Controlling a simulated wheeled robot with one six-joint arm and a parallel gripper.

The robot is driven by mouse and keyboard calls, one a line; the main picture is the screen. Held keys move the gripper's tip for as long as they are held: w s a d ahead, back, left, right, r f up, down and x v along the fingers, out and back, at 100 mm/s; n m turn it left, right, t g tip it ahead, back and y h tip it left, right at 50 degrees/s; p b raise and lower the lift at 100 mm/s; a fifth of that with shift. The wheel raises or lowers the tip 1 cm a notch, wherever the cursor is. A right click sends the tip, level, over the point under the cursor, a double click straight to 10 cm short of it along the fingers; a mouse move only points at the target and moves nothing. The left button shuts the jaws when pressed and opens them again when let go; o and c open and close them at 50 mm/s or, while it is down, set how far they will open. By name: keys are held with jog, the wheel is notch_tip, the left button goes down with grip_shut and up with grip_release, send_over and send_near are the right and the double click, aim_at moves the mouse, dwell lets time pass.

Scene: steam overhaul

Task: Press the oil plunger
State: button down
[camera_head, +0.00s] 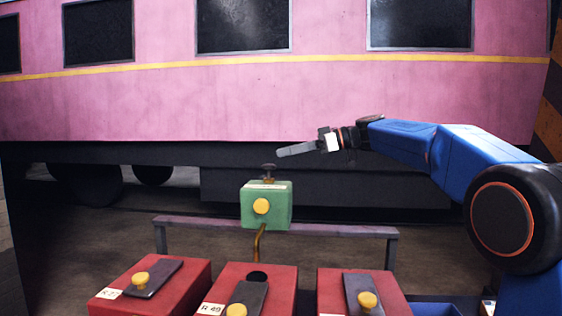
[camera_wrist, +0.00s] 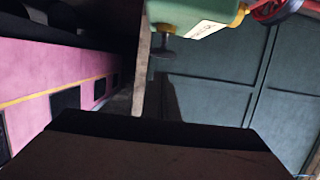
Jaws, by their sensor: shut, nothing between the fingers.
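A green oil box (camera_head: 266,205) with a round yellow knob on its front stands on a rail behind the red boxes. A dark plunger (camera_head: 269,170) with a flat cap sticks up from its top. In the wrist view the green box (camera_wrist: 195,15) is at the top edge, partly cut off, with the dark plunger (camera_wrist: 163,52) beside it. My gripper (camera_head: 284,152) is shut and empty, its fingers pointing left. In the head view its tip appears just above and right of the plunger cap; contact cannot be told. The fingers fill the bottom of the wrist view.
Three red boxes (camera_head: 172,273) with dark lids and yellow knobs stand in front. The middle one has a dark hole (camera_head: 257,275) below a brown pipe (camera_head: 259,242). A metal rail (camera_head: 340,230) runs behind them. A pink carriage (camera_head: 250,100) spans the back.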

jog(key=v, duration=0.7)
jog(key=shift+r, duration=0.15)
jog(key=shift+d, duration=0.1)
jog(key=shift+r, duration=0.1)
dwell(1.0)
notch_tip(320, 180, up, 2)
jog(key=shift+r, duration=0.15)
dwell(0.3)
send_over(269, 167)
jog(key=w+d, duration=0.2)
notch_tip(269, 167, down, 3)
jog(key=shift+d+f, duration=0.2)
jog(key=shift+f, duration=0.3)
jog(key=shift+d+f, duration=0.15)
jog(key=shift+f, duration=1.1)
